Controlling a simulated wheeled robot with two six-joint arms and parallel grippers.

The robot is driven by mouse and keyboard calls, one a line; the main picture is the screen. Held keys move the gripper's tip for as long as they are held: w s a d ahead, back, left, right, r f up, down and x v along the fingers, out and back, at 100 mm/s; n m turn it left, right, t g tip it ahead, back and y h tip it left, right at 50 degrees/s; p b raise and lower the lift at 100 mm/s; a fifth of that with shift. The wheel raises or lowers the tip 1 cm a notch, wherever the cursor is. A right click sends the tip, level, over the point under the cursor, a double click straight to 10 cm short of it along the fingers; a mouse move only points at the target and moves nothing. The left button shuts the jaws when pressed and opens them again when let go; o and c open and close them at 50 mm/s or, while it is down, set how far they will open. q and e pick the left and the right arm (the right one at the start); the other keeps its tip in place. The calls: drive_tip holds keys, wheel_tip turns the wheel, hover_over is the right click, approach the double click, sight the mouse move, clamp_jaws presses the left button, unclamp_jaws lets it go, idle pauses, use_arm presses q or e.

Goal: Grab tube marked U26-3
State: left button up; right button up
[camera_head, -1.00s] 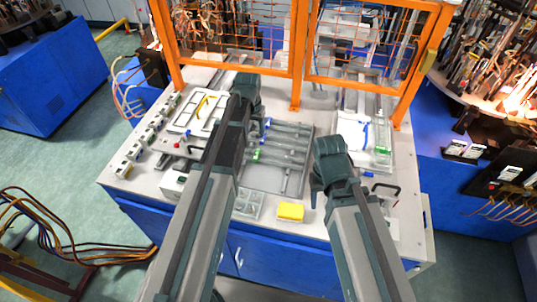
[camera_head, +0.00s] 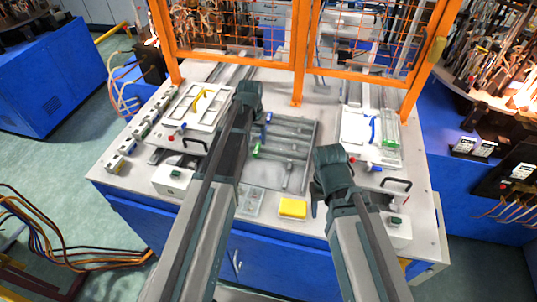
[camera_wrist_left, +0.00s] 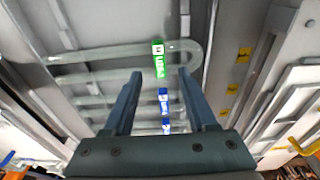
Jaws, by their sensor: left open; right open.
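Several clear glass tubes lie on a grey rack (camera_head: 311,150) in the middle of the table. Their labels are a green tag (camera_head: 257,150) and blue tags (camera_head: 267,118). In the left wrist view a U-bent tube (camera_wrist_left: 100,53) carries a green tag (camera_wrist_left: 158,60) with writing too small to read surely. Blue tags (camera_wrist_left: 163,100) sit on tubes below it in the picture. My left gripper (camera_wrist_left: 158,75) is open above the tubes, its fingers on either side of the green tag, apparently holding nothing. My right gripper (camera_head: 328,160) is open near the rack's right side, its fingertips partly hidden.
A yellow block (camera_head: 292,207) lies at the front edge. A white tray (camera_head: 198,104) is at left, and another tray (camera_head: 358,128) with a green-tagged item is at right. An orange mesh guard (camera_head: 299,60) stands behind. Black handles (camera_head: 397,184) stick up at the sides.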

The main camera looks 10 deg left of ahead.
sight(257, 148)
use_arm(q)
drive_tip(key=f+b, duration=0.5)
drive_tip(key=shift+w+f, duration=0.1)
drive_tip(key=shift+w, duration=0.1)
use_arm(e)
wheel_tip(257, 148, down, 5)
drive_tip(key=shift+f, duration=0.1)
use_arm(q)
clamp_jaws()
